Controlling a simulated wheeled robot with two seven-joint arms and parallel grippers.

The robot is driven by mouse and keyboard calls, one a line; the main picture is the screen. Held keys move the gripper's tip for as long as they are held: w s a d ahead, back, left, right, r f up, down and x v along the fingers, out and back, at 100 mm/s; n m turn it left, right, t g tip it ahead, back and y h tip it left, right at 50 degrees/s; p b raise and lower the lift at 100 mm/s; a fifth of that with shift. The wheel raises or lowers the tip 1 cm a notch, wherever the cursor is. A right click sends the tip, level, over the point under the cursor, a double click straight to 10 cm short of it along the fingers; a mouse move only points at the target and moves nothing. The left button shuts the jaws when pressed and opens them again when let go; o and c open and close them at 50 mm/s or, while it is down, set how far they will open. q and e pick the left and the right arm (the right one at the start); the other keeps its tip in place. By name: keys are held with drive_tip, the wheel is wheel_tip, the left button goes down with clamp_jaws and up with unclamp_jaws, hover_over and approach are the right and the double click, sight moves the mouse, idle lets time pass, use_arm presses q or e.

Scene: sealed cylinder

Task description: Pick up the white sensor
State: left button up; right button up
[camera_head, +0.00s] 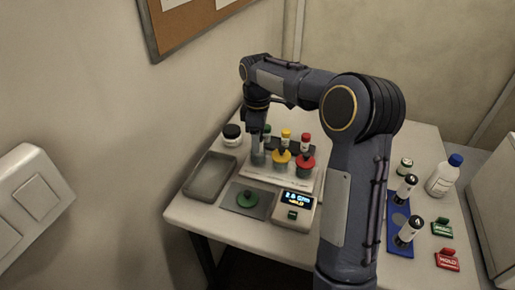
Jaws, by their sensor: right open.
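Two white cylinders with black ends stand at the right of the table, the far one (406,187) and the near one (409,231), on or beside a blue tray (400,243). They are the likeliest white sensors, but I cannot tell which one is meant. My right arm reaches across the table from the front. Its gripper (258,156) points down at the left end of the rack, beside a green-topped vial (267,130). It is open; its fingertips are small and partly merge with things behind. My left gripper is not in view.
A white rack (290,182) holds vials with yellow and red tops. A grey tray (209,178), a black-lidded jar (232,134) and a scale with a lit display (296,199) stand around it. A blue-capped bottle (444,176) and green and red signs (447,260) are at right.

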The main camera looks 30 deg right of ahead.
wheel_tip(320, 180, down, 2)
drive_tip(key=shift+f, duration=0.2)
clamp_jaws()
drive_tip(key=shift+r, duration=0.1)
